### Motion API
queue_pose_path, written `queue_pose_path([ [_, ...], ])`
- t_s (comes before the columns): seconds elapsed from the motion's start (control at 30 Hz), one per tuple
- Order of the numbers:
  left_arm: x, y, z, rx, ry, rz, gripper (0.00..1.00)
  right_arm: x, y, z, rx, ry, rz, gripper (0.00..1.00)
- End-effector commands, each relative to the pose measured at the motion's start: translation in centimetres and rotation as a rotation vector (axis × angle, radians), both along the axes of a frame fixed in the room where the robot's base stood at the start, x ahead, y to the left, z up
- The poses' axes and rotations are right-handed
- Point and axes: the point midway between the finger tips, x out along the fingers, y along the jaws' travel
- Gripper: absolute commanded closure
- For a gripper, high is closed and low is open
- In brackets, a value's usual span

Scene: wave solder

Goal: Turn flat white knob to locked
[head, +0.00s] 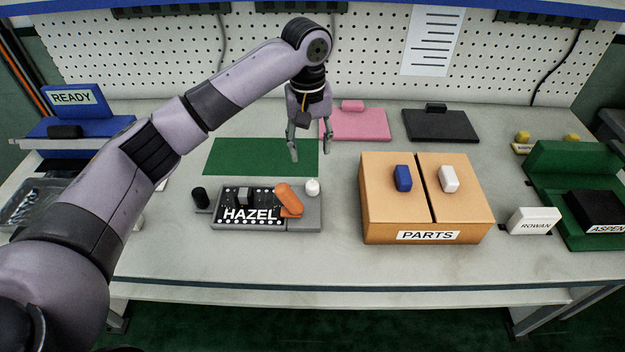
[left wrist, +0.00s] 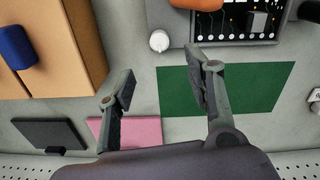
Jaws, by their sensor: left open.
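A small round white knob (head: 312,187) sits on the right end of the grey fixture (head: 305,221) that carries the black HAZEL board (head: 232,205). The knob also shows at the top middle of the left wrist view (left wrist: 159,41). Its locked or unlocked setting cannot be read. My left gripper (head: 311,153) points down, open and empty, behind the knob and apart from it. In the left wrist view its two fingers (left wrist: 162,66) are spread, with the knob beyond their tips. My right gripper is not in view.
An orange lever (head: 288,199) lies just left of the knob. A black knob (head: 201,197) stands at the fixture's left. The cardboard PARTS box (head: 472,227) stands to the right. A flat green mat (head: 230,157), pink plate (head: 362,125) and black plate (head: 440,126) lie behind.

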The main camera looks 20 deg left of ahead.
Motion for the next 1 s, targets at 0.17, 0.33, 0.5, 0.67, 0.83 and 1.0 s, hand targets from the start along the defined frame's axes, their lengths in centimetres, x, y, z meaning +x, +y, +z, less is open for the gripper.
queue_pose_path([
  [0.17, -0.1, 0.0, -4.1, 0.001, 0.004, -0.001, 0.52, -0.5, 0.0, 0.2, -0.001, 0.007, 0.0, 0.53],
  [0.33, 0.0, -0.1, -7.7, 0.002, 0.003, -0.001, 0.52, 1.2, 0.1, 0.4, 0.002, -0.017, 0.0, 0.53],
  [0.5, 0.1, -0.2, -10.5, 0.001, 0.002, 0.0, 0.52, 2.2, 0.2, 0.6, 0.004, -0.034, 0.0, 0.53],
  [0.67, 0.1, -0.3, -11.9, 0.001, 0.0, -0.001, 0.52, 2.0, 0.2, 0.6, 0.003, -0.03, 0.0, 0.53],
  [0.83, 0.1, -0.3, -12.4, 0.0, -0.001, -0.001, 0.52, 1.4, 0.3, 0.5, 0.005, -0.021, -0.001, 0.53],
  [1.0, 0.1, -0.3, -12.4, 0.0, -0.001, -0.002, 0.52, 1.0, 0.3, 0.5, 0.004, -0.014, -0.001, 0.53],
])
